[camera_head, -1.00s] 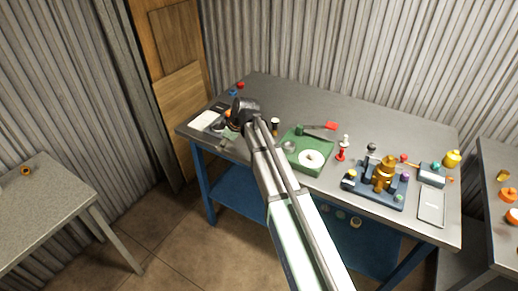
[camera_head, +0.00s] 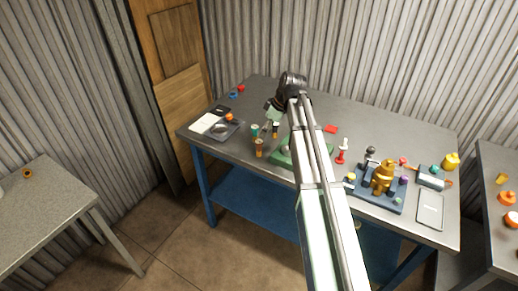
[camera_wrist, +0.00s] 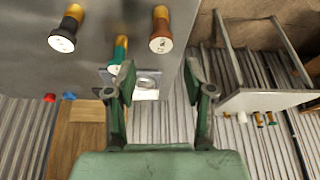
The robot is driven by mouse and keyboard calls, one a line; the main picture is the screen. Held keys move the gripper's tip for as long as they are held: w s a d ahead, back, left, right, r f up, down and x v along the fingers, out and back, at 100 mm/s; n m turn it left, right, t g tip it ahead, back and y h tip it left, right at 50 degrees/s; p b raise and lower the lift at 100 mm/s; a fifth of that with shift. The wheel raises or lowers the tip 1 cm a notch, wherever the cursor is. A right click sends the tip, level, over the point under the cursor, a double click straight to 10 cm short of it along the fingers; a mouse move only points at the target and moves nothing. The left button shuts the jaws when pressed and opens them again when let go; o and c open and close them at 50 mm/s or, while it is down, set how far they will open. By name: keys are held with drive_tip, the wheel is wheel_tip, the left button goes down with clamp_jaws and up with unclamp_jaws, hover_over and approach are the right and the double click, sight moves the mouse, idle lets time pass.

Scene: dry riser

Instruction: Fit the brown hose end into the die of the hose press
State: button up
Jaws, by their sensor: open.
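The brown hose end (camera_head: 259,148) stands on the workbench near its front edge, left of my arm. In the wrist view the brown hose end (camera_wrist: 161,42) shows a pale round face and a yellow part, beyond my fingertips. My gripper (camera_wrist: 159,78) is open, with nothing between its fingers. In the head view my gripper (camera_head: 270,115) is above the bench, behind the hose ends. A green unit (camera_head: 284,157), which seems to be the hose press, is partly hidden by my arm. Its die is not clearly visible.
A teal hose end (camera_head: 254,131) and a black one (camera_head: 276,130) stand close to the brown one. A grey tray (camera_head: 222,129) lies to the left. A blue base with a brass fitting (camera_head: 382,178) and red and white pegs stand to the right. The back of the bench is fairly clear.

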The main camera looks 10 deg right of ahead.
drive_tip(key=p, duration=0.1)
hover_over(257, 150)
drive_tip(key=d, duration=0.2)
wheel_tip(257, 150, down, 5)
drive_tip(key=shift+w+a+f, duration=0.1)
drive_tip(key=shift+p+x, duration=1.35)
drive_tip(key=shift+x, duration=1.45)
clamp_jaws()
